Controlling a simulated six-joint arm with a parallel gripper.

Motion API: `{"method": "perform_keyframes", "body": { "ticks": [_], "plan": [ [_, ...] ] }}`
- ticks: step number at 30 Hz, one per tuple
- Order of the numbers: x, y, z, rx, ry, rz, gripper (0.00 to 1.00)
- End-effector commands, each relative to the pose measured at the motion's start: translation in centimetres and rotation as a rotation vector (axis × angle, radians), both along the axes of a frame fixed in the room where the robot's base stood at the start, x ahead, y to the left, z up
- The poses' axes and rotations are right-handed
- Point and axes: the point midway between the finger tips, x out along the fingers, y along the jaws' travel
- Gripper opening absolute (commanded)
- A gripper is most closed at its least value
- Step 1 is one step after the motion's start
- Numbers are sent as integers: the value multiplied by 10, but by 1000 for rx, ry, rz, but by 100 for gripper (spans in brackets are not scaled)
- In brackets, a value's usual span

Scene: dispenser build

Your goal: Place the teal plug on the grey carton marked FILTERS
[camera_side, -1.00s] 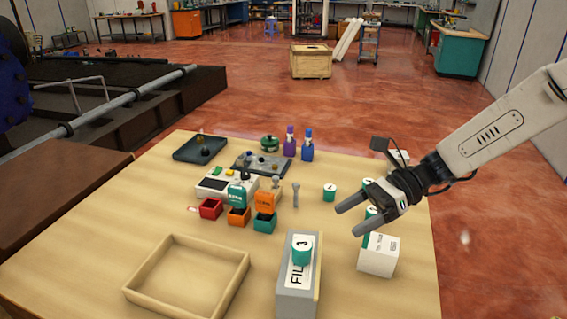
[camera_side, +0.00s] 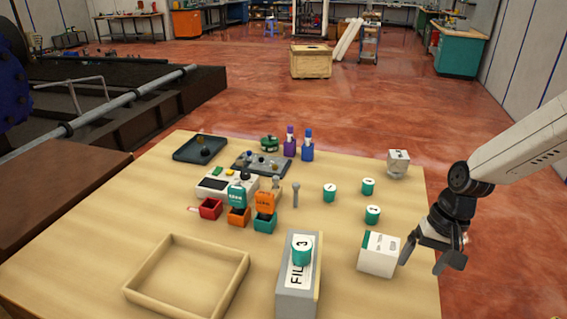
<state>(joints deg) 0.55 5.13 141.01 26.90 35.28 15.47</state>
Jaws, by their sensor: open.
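A teal plug (camera_side: 302,252) with a white top marked 3 stands upright on top of the grey carton (camera_side: 298,285), whose white label shows the letters FIL. Three more teal plugs stand on the table: one in the middle (camera_side: 329,193), one further right (camera_side: 368,187) and one nearer (camera_side: 372,215). My gripper (camera_side: 420,268) is open and empty, pointing down at the right edge of the table beside a white box. It is well apart from the carton and the plug on it.
The white box (camera_side: 378,258) with a teal stripe stands right of the carton. An empty wooden tray (camera_side: 133,289) lies at the front left. Small red, orange and teal bins (camera_side: 264,224), a dark tray (camera_side: 184,153) and bottles (camera_side: 307,150) stand further back. A white cube (camera_side: 398,164) is at the far right.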

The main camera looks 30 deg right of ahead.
Motion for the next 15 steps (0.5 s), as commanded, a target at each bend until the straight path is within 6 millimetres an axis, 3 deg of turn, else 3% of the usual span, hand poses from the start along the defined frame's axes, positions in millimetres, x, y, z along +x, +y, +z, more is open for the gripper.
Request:
{"method": "perform_keyframes", "body": {
  "ticks": [9,15],
  "plan": [
    [1,-36,-2,-267,-219,480,89],
    [4,-43,0,-335,-277,620,89]
  ]
}}
